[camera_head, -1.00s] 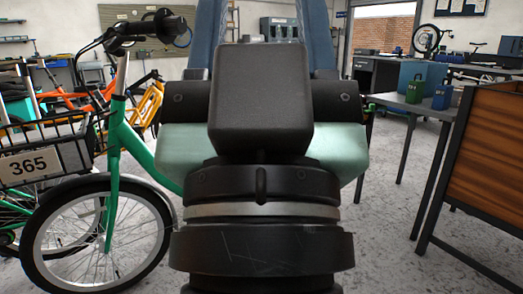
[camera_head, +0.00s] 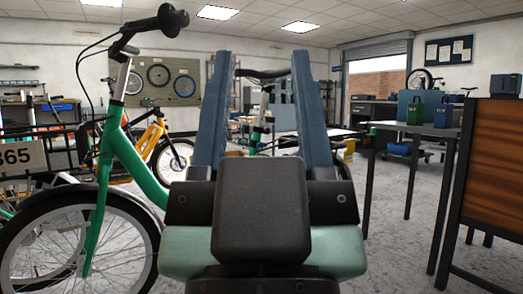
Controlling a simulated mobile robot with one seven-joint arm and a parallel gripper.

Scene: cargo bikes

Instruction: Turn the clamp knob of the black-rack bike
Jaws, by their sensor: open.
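My gripper (camera_head: 261,56) is in the middle of the view, with its two long blue fingers pointing up and spread wide apart. It is open, with nothing held between the fingers. A green bike (camera_head: 146,172) stands close on the left, with a black handlebar grip, a front wheel and a dark front carrier bearing a plate marked 365. Another bike, with a dark handlebar (camera_head: 266,73) and a pale and green stem, shows farther off between my fingers. I cannot tell which bike has the black rack. No clamp knob can be made out.
A table (camera_head: 418,128) with green and blue boxes stands at the right. A brown panel in a dark frame (camera_head: 494,185) is close at the right edge. A yellow bike (camera_head: 152,137) is behind the green one. Grey floor is open between my gripper and the table.

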